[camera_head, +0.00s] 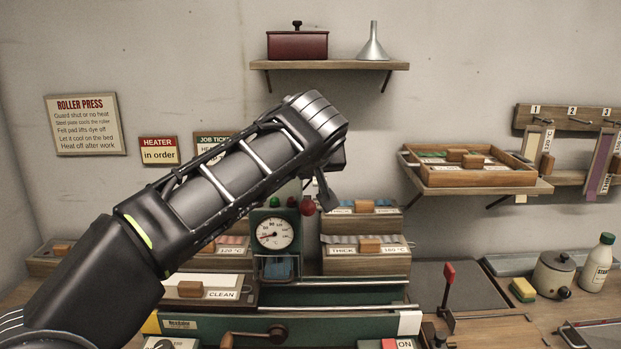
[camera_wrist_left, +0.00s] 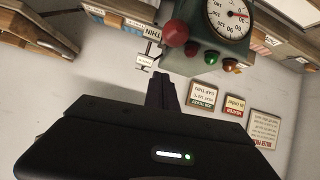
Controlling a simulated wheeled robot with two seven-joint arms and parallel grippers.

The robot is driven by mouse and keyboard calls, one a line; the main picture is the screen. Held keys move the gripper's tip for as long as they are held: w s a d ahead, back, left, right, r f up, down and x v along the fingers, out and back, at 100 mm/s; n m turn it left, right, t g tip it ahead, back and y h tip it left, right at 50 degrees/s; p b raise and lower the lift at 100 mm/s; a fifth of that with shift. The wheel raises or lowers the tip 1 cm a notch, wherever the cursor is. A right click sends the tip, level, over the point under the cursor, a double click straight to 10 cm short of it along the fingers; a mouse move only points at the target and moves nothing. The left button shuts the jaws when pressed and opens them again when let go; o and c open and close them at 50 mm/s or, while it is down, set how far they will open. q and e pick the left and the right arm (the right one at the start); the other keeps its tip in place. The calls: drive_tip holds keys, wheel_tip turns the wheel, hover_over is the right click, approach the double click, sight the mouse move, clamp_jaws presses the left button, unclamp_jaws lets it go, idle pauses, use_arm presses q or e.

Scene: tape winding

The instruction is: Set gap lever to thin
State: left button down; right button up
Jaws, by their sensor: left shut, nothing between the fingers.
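The press has a gauge housing (camera_head: 274,240) with a round dial and small coloured lamps on top. A red ball knob (camera_head: 307,206) shows at the housing's right side; it also shows large in the left wrist view (camera_wrist_left: 176,33). I cannot tell for sure that it is the gap lever's knob, and its shaft is not clear. My left gripper (camera_head: 326,198) points down just right of the knob, apart from it as far as I can see. In the left wrist view its fingers (camera_wrist_left: 163,90) are closed and empty. My right gripper is not in view.
Wooden boxes (camera_head: 366,262) labelled THICK and 160 °C stand right of the housing. Another upright lever with a red handle (camera_head: 449,273) stands farther right. A crank (camera_head: 254,335) is at the front. A shelf (camera_head: 330,65) and a wall tray (camera_head: 468,178) are above.

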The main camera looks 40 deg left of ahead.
use_arm(q)
drive_tip(key=v, duration=0.9)
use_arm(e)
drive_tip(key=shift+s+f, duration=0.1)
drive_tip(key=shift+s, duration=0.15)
use_arm(q)
drive_tip(key=shift+s+a, duration=0.1)
drive_tip(key=shift+s, duration=0.05)
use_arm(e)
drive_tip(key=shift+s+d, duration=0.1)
